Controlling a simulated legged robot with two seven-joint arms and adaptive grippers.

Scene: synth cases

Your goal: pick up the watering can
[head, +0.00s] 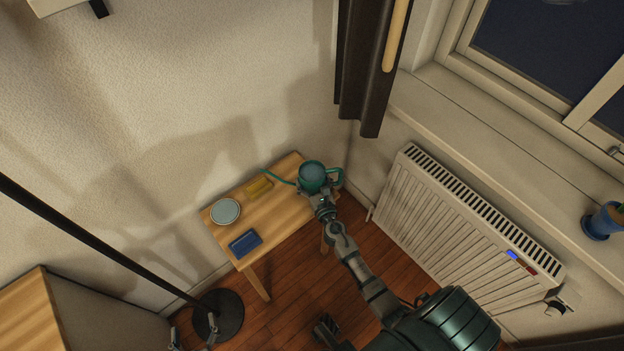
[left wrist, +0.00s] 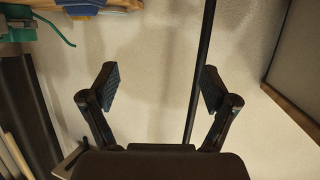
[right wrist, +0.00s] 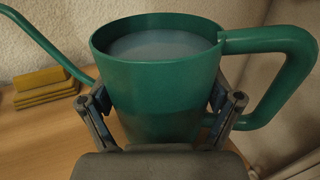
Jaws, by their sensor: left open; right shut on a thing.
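The green watering can (head: 312,171), with a long spout to the left and a loop handle to the right, is at the far right end of the small wooden table. It fills the right wrist view (right wrist: 160,90), upright, with a grey-blue surface inside. My right gripper (head: 320,198) is shut around its body, a finger on each side. The can's base is hidden, so I cannot tell whether it touches the table. My left gripper (head: 194,338) is open and empty at the bottom of the head view, near the lamp base; its spread fingers show in the left wrist view (left wrist: 156,88).
A black floor lamp (head: 100,255) stands at left. A radiator (head: 450,235) and dark curtain (head: 365,70) are at right.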

